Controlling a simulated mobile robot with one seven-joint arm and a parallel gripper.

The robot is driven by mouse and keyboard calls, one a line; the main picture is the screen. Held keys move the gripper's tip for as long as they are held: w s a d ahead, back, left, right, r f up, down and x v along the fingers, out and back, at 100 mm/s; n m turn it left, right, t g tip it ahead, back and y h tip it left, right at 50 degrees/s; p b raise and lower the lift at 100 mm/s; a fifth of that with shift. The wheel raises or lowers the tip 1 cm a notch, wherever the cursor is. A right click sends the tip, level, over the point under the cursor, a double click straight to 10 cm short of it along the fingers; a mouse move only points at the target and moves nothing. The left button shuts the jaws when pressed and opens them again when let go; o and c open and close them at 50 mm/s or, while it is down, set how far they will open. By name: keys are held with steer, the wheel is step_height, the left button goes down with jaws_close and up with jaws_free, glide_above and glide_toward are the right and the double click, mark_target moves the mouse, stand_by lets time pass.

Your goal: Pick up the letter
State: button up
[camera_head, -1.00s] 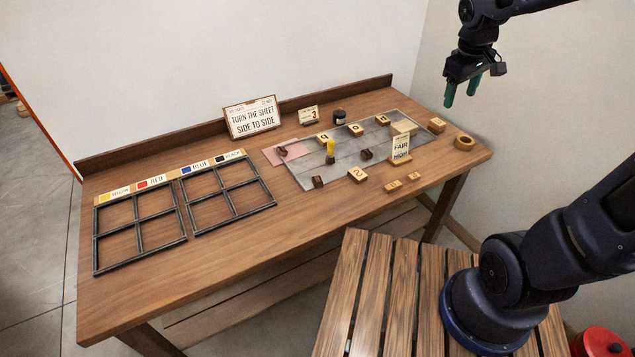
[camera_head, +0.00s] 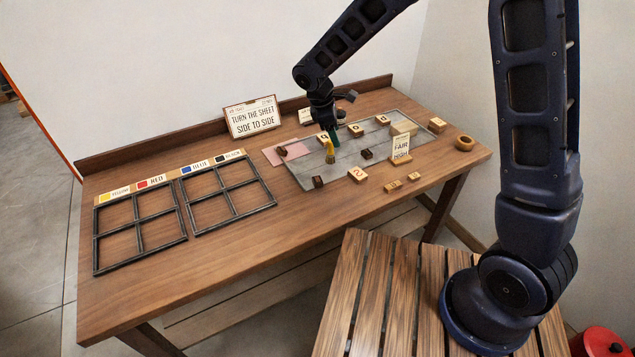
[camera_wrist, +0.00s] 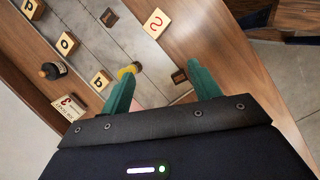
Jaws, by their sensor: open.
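Pale wooden blocks with single characters lie on and around the grey plate (camera_head: 312,168). A block with a black "q"-like letter (camera_head: 323,137), an "o" block (camera_head: 355,129) and a "d" block (camera_head: 382,119) form a row at its back. A block with a red "S"-like character (camera_head: 357,174) lies at the front edge; it also shows in the wrist view (camera_wrist: 156,23). Small dark blocks (camera_head: 318,182) (camera_head: 366,154) lie nearby. My gripper (camera_wrist: 160,70) is open and empty above the plate. Which letter is meant cannot be told.
A yellow-handled tool (camera_head: 330,153) stands upright near my gripper. A "FAIR" sign (camera_head: 401,148) stands at the right. Black frames (camera_head: 184,205) occupy the table's left; the front middle is clear.

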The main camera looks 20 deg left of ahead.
steer(key=s+a+f+n, duration=0.3)
steer(key=s+a+f, duration=0.2)
steer(key=a+f, duration=0.3)
glide_above(317, 179)
steer(key=s+a, duration=0.2)
steer(key=shift+n+t+h, duration=0.3)
step_height(317, 179, down, 5)
steer(key=shift+w+d+r, duration=0.1)
steer(key=shift+x, duration=2.75)
steer(key=shift+w, duration=0.15)
steer(key=shift+c, duration=0.4)
steer(key=c, duration=1)
